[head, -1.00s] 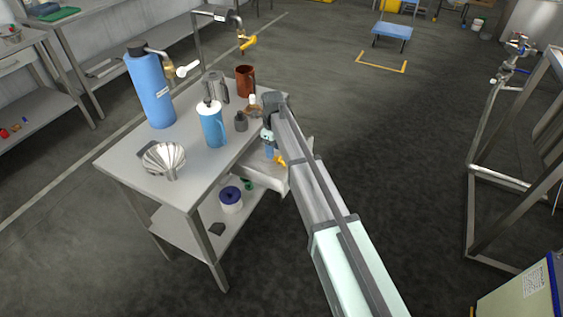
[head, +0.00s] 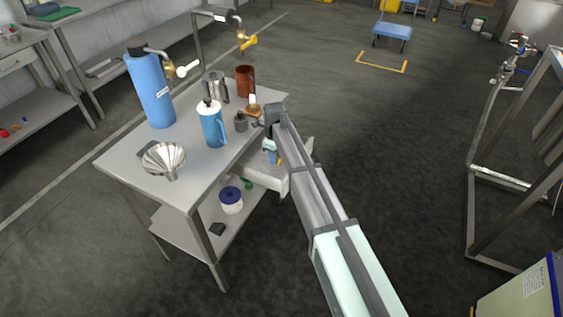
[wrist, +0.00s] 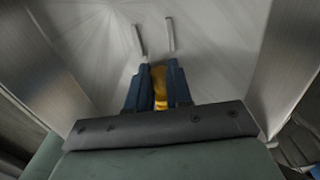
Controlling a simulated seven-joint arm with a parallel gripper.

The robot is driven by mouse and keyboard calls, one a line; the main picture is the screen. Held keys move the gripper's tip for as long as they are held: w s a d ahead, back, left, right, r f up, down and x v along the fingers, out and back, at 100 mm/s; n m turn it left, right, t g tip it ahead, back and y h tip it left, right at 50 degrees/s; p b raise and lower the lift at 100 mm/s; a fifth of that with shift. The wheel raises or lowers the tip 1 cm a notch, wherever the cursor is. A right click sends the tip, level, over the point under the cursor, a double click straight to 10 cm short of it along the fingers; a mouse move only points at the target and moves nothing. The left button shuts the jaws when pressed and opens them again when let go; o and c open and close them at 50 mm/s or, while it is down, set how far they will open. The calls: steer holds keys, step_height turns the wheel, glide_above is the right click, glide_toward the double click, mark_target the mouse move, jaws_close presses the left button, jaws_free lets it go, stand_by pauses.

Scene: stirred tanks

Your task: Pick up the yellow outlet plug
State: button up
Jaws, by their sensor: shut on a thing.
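The yellow outlet plug (wrist: 160,88) lies between the two dark blue fingers of my gripper (wrist: 153,72) in the wrist view. The fingers are closed on its sides, and only a strip of it shows. In the head view my gripper (head: 272,157) points down into the open drawer (head: 262,175) at the table's right side. My own arm hides most of the drawer's inside and nearly all of the plug there.
Two thin metal rods (wrist: 140,42) lie on the drawer floor ahead of the fingers. Drawer walls (wrist: 283,60) rise on both sides. On the table (head: 120,165) stand a blue jug (head: 212,128), a funnel (head: 163,157), a blue cylinder (head: 150,90) and a brown mug (head: 245,80).

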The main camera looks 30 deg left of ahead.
jaws_close()
